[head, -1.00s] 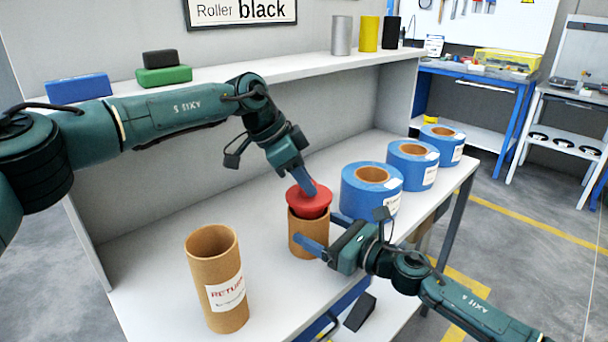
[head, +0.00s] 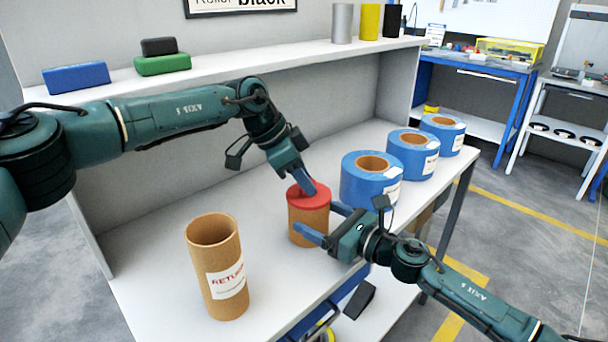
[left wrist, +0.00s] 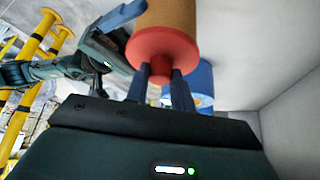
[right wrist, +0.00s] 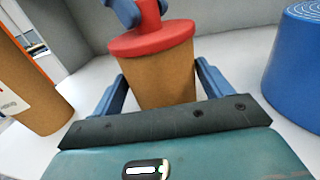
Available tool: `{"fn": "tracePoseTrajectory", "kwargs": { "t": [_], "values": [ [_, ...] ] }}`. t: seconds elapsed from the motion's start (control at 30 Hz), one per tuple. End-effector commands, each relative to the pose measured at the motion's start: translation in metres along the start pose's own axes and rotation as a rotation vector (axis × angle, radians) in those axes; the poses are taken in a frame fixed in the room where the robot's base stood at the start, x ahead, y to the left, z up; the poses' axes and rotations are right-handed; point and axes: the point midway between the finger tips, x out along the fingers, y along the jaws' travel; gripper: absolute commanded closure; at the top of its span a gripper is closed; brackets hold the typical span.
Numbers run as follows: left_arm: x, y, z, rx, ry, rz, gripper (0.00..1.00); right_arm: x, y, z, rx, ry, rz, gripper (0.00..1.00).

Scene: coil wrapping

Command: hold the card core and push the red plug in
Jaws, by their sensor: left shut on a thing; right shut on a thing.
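The card core (head: 308,224) is a short brown tube standing upright on the bench. The red plug (head: 308,199) sits in its top, its flange down against the rim with no clear gap; the right wrist view shows the flange (right wrist: 152,40) level. My left gripper (head: 308,187) is shut on the plug's knob from above; the left wrist view shows the knob (left wrist: 161,74) between its fingers. My right gripper (head: 317,217) is shut on the core, one finger on each side, low on the tube. The plug's inner part is hidden in the core.
Blue rolls (head: 371,190) stand in a row to the right, the nearest close to my right gripper. A shelf (head: 230,68) runs behind the bench.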

Motion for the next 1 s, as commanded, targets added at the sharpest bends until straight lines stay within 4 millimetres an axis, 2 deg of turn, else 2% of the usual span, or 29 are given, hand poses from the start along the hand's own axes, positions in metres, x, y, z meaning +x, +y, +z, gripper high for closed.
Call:
{"fn": "tracePoseTrajectory", "kwargs": {
  "t": [0.03,0.33,0.63,0.77,1.0],
  "values": [
    [0.000,0.000,0.000,0.000,0.000,0.000,0.74,0.000,0.000,0.000,0.001,0.001,0.000,0.46],
    [0.000,0.000,0.000,0.000,0.000,0.000,0.51,0.000,0.000,0.000,0.001,0.000,0.000,0.46],
    [-0.004,0.000,0.000,0.000,0.000,-0.001,0.51,0.000,0.000,0.000,0.001,0.000,0.000,0.46],
    [-0.022,-0.001,0.000,0.000,0.002,-0.003,0.51,0.000,0.000,0.000,0.001,0.000,0.000,0.46],
    [-0.074,-0.001,0.000,0.000,0.002,-0.003,0.51,0.000,0.000,0.000,0.001,0.001,0.000,0.46]
  ]
}}
